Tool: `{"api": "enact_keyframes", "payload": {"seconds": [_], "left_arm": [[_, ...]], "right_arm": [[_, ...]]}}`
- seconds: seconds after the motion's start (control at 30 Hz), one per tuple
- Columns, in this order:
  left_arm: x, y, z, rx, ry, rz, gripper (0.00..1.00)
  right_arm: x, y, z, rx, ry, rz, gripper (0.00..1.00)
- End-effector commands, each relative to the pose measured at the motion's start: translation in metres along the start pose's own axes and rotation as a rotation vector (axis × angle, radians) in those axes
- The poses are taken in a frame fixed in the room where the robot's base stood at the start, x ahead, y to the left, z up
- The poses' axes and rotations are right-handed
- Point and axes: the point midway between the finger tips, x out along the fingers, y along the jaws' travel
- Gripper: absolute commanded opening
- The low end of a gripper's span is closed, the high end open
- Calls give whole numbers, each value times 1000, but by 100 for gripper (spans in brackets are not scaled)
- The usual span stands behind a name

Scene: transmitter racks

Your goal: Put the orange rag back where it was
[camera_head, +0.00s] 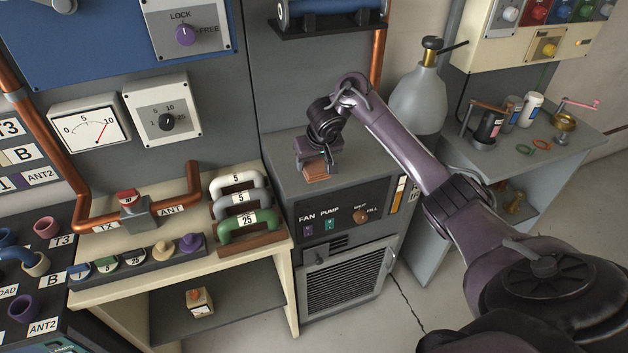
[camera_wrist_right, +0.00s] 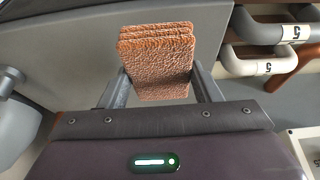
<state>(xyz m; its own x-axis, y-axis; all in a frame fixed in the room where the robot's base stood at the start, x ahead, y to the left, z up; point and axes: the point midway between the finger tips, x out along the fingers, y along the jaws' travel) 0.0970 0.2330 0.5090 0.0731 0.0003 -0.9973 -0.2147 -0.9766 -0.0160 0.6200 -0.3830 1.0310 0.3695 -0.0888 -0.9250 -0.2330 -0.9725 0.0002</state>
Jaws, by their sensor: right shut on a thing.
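The orange rag (camera_head: 316,170) is a small folded textured cloth at the top of the grey fan and pump cabinet (camera_head: 283,183). My right gripper (camera_head: 317,163) reaches down over the cabinet top and is shut on the rag. In the right wrist view the folded rag (camera_wrist_right: 156,62) sits between the two fingers of the right gripper (camera_wrist_right: 157,90), its folded layers facing away. Whether the rag touches the cabinet top cannot be told. My left gripper is not in view.
A rack of numbered handles (camera_head: 242,208) stands left of the cabinet. A grey gas bottle (camera_head: 418,98) stands behind my right arm. A side table (camera_head: 560,150) at right holds cups and small parts. The cabinet top around the rag is mostly clear.

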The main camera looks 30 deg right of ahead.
Motion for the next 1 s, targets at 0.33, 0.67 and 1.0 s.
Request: {"api": "enact_keyframes", "payload": {"seconds": [0.33, 0.67, 1.0], "left_arm": [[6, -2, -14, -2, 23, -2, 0], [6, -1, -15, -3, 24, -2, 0], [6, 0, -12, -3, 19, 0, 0]], "right_arm": [[38, 0, 16, 1, -1, 1, 39], [41, 0, 17, 0, 0, 0, 39], [42, 0, 17, 0, 0, 0, 79]]}}
